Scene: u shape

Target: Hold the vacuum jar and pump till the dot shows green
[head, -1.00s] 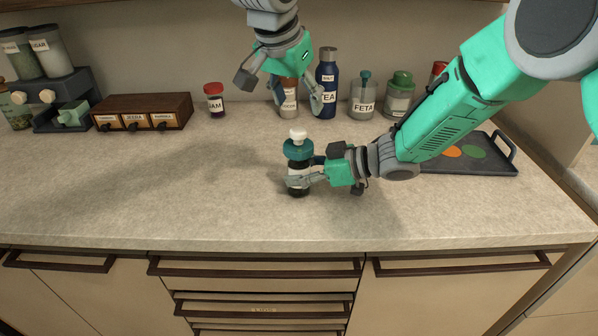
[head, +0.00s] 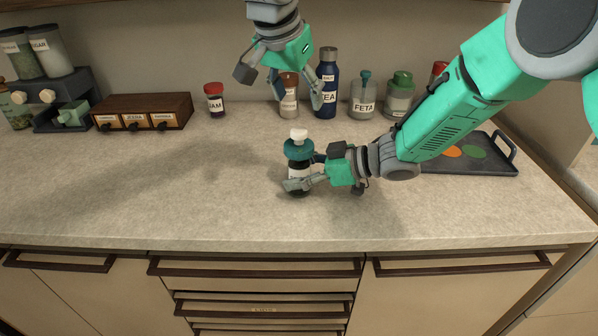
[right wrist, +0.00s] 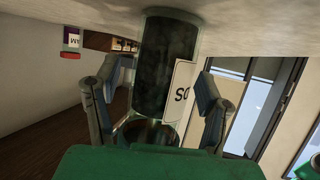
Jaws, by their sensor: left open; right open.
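The vacuum jar (head: 299,152) stands upright on the counter, with a dark body, a teal lid and a white pump knob on top. My right gripper (head: 306,172) is open around its body from the right, with one finger in front. In the right wrist view the jar (right wrist: 165,65) appears inverted between the spread fingers of my right gripper (right wrist: 160,105), with gaps on both sides and a partly visible label reading "SO". My left gripper (head: 280,88) is open and empty, above and behind the jar. I cannot make out any dot.
Behind stand a jam jar (head: 215,100), a brown-topped jar (head: 289,96), a blue bottle (head: 327,84), a feta jar (head: 363,97) and a green-lidded jar (head: 399,94). A dark tray (head: 490,166) lies right. A wooden drawer box (head: 142,111) stands left. The front-left counter (head: 150,200) is clear.

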